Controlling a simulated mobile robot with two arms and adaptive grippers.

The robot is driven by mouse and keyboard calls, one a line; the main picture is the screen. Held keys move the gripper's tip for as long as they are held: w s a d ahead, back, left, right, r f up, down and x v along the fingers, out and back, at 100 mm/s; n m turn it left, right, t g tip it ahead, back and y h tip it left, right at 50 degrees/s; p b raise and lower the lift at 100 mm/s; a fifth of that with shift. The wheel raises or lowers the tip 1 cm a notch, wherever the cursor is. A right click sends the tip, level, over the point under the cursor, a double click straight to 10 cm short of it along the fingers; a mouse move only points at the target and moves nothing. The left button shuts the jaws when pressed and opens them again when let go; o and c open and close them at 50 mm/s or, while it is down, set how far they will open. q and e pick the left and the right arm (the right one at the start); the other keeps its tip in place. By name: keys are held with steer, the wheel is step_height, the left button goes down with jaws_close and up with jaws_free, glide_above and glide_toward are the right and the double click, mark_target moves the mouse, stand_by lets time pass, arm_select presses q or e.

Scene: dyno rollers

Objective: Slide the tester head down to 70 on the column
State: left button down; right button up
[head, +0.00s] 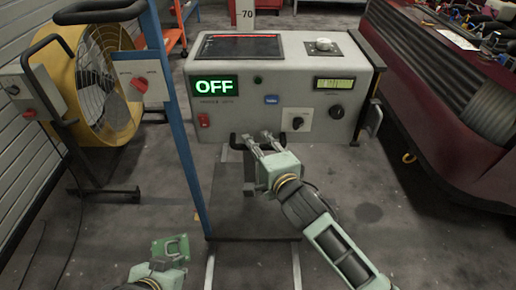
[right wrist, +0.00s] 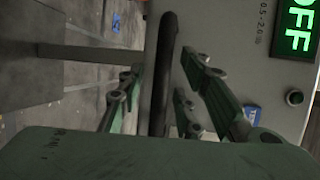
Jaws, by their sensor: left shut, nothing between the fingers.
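The tester head (head: 280,85) is a grey box with a dark top screen, a green OFF display and several knobs. A pale marker reading 70 (head: 245,14) shows behind its top edge; any other scale on the column is hidden. A dark handle (head: 236,141) juts from the head's lower front. My right gripper (head: 258,141) is at this handle. In the right wrist view, its fingers (right wrist: 165,95) are spread on both sides of the black handle bar (right wrist: 166,60), with gaps visible. My left gripper (head: 170,247) is shut and empty, low at the left, apart from the head.
A blue upright post (head: 174,110) stands just left of the head, with a dark base plate (head: 250,215) below. A yellow fan (head: 105,85) and a control box on a stand (head: 38,93) are further left. A dark red car (head: 450,100) is at right.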

jaws_close()
stand_by(0.3)
steer(key=shift+f, duration=0.1)
